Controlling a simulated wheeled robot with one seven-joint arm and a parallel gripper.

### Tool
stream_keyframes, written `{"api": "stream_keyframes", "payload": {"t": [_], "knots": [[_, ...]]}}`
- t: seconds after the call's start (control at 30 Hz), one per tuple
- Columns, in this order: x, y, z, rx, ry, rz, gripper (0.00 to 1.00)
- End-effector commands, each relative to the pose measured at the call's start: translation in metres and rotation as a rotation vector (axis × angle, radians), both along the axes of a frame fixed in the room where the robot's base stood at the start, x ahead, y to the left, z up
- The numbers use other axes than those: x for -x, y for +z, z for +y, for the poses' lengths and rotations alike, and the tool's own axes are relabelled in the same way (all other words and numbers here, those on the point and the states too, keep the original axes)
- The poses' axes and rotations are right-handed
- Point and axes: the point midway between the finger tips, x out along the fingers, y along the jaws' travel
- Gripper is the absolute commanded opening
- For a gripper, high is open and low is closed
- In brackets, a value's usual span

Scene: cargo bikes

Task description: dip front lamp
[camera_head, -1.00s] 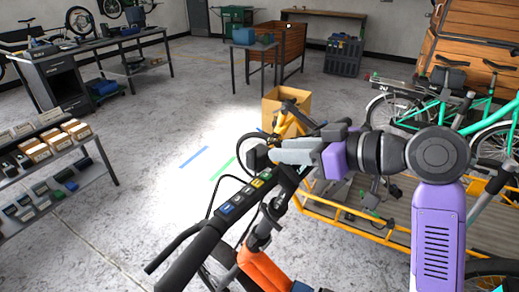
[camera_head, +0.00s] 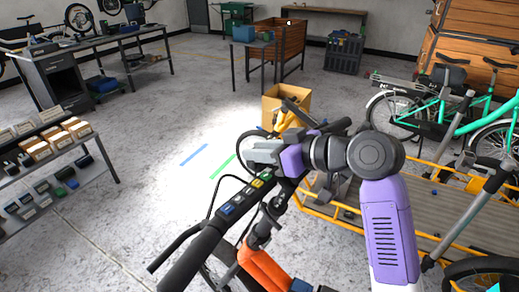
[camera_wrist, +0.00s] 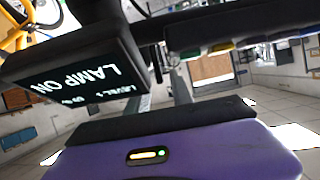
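The front lamp itself is not clearly visible; my gripper and the handlebar cover that area. A bright pool of light (camera_head: 165,150) lies on the floor ahead of the bike. In the wrist view a black display (camera_wrist: 75,72) reads "LAMP ON" with a "LEVEL" line, seen upside down. The dark handlebar (camera_head: 205,238) carries a row of coloured buttons (camera_head: 240,197). My gripper (camera_head: 258,155), with grey fingers, is above the far end of this button row, close to the handlebar. Whether it touches anything, or how far its fingers are apart, is unclear.
A yellow-framed cargo bed (camera_head: 410,222) extends to the right under my arm. A cardboard box (camera_head: 286,101) stands beyond the handlebar. Green bikes (camera_head: 440,120) stand at right, a parts shelf (camera_head: 75,175) at left.

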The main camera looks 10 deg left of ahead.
Motion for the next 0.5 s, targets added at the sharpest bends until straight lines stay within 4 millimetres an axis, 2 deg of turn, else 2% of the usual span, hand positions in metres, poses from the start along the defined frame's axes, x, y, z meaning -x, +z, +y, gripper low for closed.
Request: {"api": "stream_keyframes", "payload": {"t": [0.03, 0.1, 0.13, 0.5], "knots": [[0.0000, 0.0001, -0.0001, 0.000, 0.000, 0.000, 0.15], [0.0001, 0.0003, -0.0001, 0.000, 0.000, 0.000, 0.01], [0.0000, 0.0003, -0.0001, 0.000, 0.000, 0.000, 0.00], [-0.0014, 0.0072, 0.0034, 0.042, 0.005, 0.023, 0.00]]}}
